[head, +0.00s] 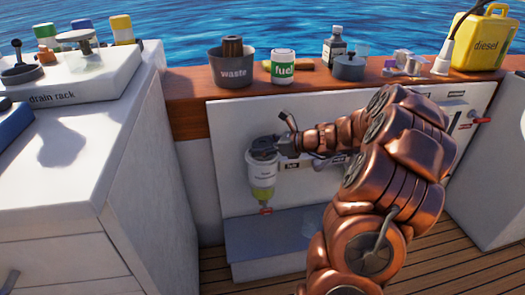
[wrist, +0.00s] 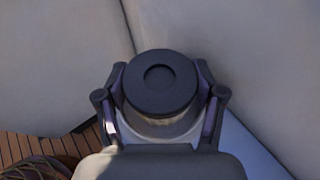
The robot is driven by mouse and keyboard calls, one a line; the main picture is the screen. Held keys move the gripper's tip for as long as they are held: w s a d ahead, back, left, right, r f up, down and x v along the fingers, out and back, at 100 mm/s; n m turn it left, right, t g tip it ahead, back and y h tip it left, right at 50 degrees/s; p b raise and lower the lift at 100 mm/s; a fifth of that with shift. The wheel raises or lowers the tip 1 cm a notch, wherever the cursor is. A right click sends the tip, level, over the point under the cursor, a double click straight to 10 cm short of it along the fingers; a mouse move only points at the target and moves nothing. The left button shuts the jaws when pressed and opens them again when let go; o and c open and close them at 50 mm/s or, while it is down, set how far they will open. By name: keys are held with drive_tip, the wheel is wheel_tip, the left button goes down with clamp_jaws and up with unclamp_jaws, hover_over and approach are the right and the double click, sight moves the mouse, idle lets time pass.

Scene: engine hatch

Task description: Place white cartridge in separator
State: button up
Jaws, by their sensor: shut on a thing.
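The separator (head: 262,182) is a clear bowl with yellowish-green fluid and a red tap below, on the white panel. My gripper (head: 272,147) is at its top from the right. In the wrist view my gripper (wrist: 163,115) is shut on a round piece with a dark, dimpled end cap and a pale side, which I take for the white cartridge (wrist: 165,124). It stands upright between the fingers, over a wider pale rim. Its lower part is hidden, so I cannot tell how deep it sits in the separator.
The drain rack (head: 70,82) at left holds a T-handled piece (head: 76,38). A pale step (head: 270,245) lies below the separator.

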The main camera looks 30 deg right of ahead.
drive_tip(key=shift+f, duration=0.1)
drive_tip(key=o, duration=1.6)
drive_tip(key=shift+c, duration=0.2)
